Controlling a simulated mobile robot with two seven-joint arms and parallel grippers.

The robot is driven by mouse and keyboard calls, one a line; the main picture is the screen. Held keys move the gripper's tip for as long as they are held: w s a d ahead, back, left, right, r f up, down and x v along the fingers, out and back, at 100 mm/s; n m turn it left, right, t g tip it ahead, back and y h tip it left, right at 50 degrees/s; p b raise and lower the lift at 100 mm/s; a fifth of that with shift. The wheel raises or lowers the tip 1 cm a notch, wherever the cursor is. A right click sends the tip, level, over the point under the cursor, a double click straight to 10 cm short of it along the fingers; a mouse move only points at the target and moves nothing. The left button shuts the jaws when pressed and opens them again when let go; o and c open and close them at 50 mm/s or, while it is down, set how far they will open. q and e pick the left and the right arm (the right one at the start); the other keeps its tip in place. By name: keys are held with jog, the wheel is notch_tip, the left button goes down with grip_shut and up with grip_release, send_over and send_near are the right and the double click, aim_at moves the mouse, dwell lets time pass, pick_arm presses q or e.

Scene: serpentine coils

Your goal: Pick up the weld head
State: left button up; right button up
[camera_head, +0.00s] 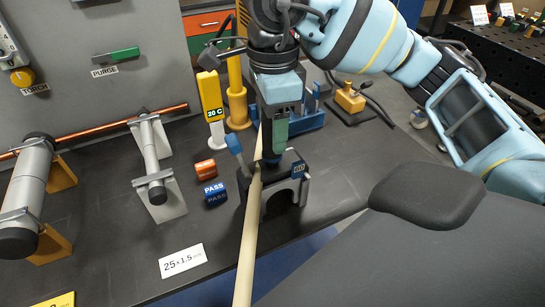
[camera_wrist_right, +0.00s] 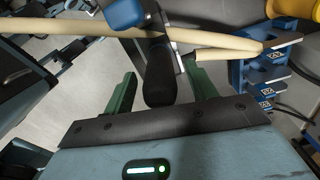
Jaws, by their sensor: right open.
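The weld head (camera_head: 272,170) seems to be the dark body with a blue lever (camera_head: 234,144) on a dark arched stand (camera_head: 286,198) near the front edge of the bench. A beige tube or hose (camera_head: 248,240) runs by it and off the front edge. My right gripper (camera_head: 274,150), with green fingers, points down right above the weld head and hides part of it. In the right wrist view the gripper (camera_wrist_right: 158,85) is open, with a black rounded grip (camera_wrist_right: 160,75) between its fingers. Whether the fingers touch it I cannot tell. My left gripper is not in view.
Orange (camera_head: 205,169) and blue PASS (camera_head: 215,194) rolls lie left of the stand. A yellow 20 C tag (camera_head: 211,95), a blue rack (camera_head: 310,122) and a yellow fitting (camera_head: 350,98) stand behind. Steel tubes on supports (camera_head: 155,165) fill the left.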

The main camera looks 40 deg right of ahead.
jog(key=shift+f, duration=0.95)
grip_shut()
jog(key=shift+w+r, duration=0.1)
jog(key=shift+r, duration=0.05)
dwell(0.6)
